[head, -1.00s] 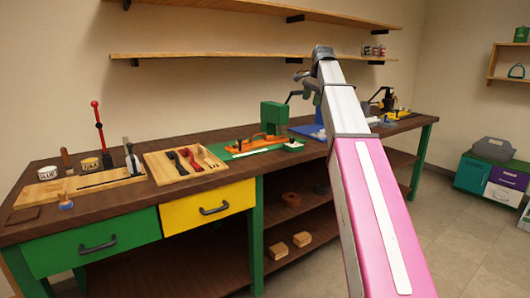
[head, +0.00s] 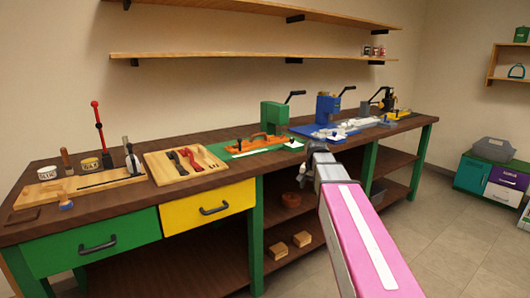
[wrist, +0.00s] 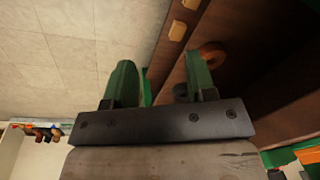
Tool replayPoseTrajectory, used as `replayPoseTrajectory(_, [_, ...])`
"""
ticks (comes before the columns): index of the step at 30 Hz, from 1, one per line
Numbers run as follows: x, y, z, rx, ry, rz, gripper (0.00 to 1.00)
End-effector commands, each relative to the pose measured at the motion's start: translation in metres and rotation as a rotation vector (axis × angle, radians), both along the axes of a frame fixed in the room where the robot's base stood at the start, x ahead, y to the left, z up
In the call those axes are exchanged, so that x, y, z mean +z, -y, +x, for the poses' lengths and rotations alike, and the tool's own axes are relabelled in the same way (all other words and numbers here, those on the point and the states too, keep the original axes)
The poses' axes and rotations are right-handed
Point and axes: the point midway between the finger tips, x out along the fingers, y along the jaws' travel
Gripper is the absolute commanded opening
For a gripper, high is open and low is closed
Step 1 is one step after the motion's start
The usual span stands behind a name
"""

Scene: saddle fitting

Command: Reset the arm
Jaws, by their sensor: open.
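My arm reaches up from the lower right in the head view, and its wrist end sits in front of the bench's front edge. My gripper shows in the wrist view (wrist: 161,78) with its two green fingers apart and nothing between them. The wrist view looks past the fingers at the pale tiled floor and the bench's lower shelf.
The workbench (head: 110,209) carries a green press (head: 274,116), a blue press (head: 327,108), an orange tool on a green mat, and a wooden board of red and black tools (head: 160,168). Wooden blocks (head: 302,239) lie on the lower shelf.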

Motion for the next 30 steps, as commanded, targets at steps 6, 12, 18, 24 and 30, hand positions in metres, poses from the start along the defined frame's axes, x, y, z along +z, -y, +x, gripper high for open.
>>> replayPoseTrajectory(6, [-0.079, 0.000, -0.057, 0.130, -0.028, -0.037, 0.51])
replayPoseTrajectory(12, [-0.139, 0.000, -0.110, 0.255, -0.051, -0.066, 0.51])
replayPoseTrajectory(18, [-0.188, 0.000, -0.163, 0.377, -0.074, -0.090, 0.51])
replayPoseTrajectory(24, [-0.214, 0.001, -0.196, 0.459, -0.089, -0.106, 0.51])
replayPoseTrajectory(30, [-0.221, 0.001, -0.203, 0.481, -0.090, -0.110, 0.51])
